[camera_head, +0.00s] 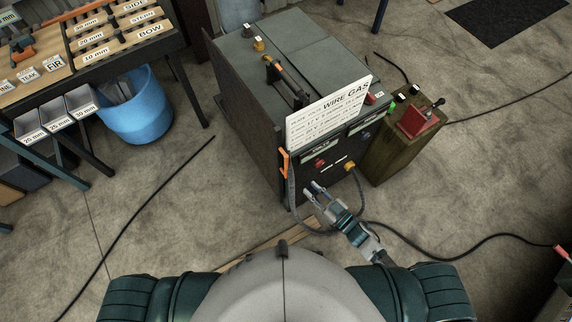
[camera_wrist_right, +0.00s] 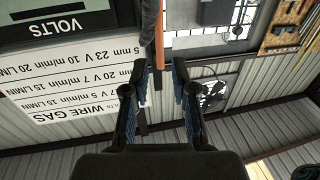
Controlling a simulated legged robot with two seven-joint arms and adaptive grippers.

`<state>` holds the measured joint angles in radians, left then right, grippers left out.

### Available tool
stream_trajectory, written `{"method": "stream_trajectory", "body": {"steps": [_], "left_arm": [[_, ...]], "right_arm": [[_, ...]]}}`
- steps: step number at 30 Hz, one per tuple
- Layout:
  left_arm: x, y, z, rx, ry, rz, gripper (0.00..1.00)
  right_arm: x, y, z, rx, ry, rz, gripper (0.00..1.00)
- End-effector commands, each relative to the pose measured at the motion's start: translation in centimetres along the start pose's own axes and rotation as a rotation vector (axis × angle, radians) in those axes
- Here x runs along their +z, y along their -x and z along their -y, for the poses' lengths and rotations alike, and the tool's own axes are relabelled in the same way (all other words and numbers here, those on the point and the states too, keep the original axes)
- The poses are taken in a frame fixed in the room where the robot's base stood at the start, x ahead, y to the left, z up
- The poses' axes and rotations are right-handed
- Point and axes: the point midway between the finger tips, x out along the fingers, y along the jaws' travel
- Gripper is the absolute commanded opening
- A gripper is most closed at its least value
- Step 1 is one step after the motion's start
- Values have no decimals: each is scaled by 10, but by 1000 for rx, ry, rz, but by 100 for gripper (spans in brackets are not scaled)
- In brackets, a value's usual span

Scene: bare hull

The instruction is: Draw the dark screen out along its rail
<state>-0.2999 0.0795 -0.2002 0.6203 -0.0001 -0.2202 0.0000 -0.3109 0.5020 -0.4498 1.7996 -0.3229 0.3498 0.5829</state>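The dark screen (camera_head: 243,112) is a tall, thin dark panel standing upright along the left side of the grey welding machine. An orange handle (camera_head: 284,162) sits at its near edge. My right gripper (camera_head: 314,188) is open and empty in front of the machine, just right of and below the handle. In the right wrist view the two fingers (camera_wrist_right: 158,68) stand apart, with an orange bar (camera_wrist_right: 159,32) beyond the gap, apart from the fingertips. I cannot make out the rail. My left gripper is not in view.
The welding machine (camera_head: 305,48) carries a white wire-gas card (camera_head: 327,112). A wooden block with a red box (camera_head: 412,122) stands at its right. A blue bin (camera_head: 137,110) and a workbench are at the left. Cables lie on the floor, which is open left of the screen.

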Motion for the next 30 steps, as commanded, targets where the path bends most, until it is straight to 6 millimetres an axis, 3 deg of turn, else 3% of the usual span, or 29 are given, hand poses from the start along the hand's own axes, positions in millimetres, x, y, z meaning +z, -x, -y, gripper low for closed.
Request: {"method": "stream_trajectory", "body": {"steps": [9,15,21,30], "left_arm": [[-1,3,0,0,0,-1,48],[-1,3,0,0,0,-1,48],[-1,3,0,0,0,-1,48],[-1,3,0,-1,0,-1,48]], "right_arm": [[-1,-79,-1,3,0,-1,26],[0,-116,-1,3,-1,0,26],[1,-134,-1,3,1,3,26],[1,-136,-1,3,0,3,26]]}}
